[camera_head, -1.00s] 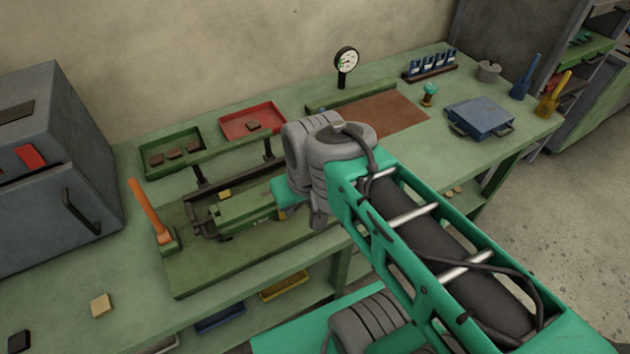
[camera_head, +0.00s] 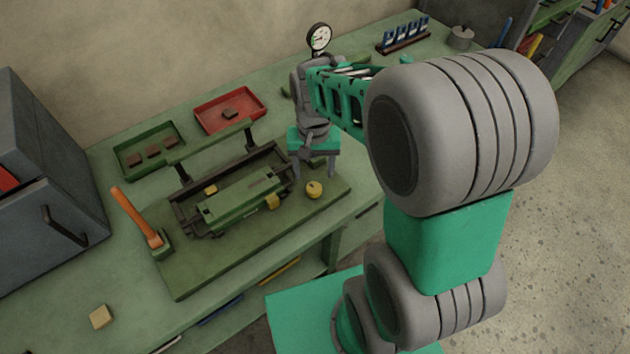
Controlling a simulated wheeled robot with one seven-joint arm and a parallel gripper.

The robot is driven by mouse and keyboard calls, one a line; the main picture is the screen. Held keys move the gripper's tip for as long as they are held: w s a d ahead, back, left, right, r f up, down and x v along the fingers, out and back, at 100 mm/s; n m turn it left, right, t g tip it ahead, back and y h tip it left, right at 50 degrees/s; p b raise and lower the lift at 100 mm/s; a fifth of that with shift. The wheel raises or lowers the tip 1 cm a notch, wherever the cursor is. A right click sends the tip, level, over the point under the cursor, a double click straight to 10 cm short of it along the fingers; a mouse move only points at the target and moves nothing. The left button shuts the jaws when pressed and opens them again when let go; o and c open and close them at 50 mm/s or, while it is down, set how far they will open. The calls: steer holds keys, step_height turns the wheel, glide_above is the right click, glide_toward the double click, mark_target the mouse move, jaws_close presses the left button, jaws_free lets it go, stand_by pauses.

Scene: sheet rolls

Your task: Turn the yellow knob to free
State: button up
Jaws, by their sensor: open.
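The yellow knob (camera_head: 314,189) is a small round knob on the right end of the green base plate (camera_head: 190,278) of the roll machine. My gripper (camera_head: 314,174) points down just behind the knob, its two grey fingers apart and nothing seen between them. In this view the fingertips appear close to the knob, but I cannot tell whether they touch it. An orange lever (camera_head: 137,216) stands tilted at the left end of the plate.
A green tray (camera_head: 122,171) and a red tray (camera_head: 204,106) with brown pieces stand behind the machine. A dial gauge (camera_head: 319,38) and a rack of blue items (camera_head: 403,36) are at the back. A grey cabinet (camera_head: 85,175) is at left. The front left tabletop is mostly clear.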

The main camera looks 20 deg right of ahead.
mark_target(314, 187)
step_height(314, 187, down, 7)
steer(key=shift+r+p, duration=0.1)
steer(key=shift+p, duration=0.2)
jaws_close()
stand_by(0.5)
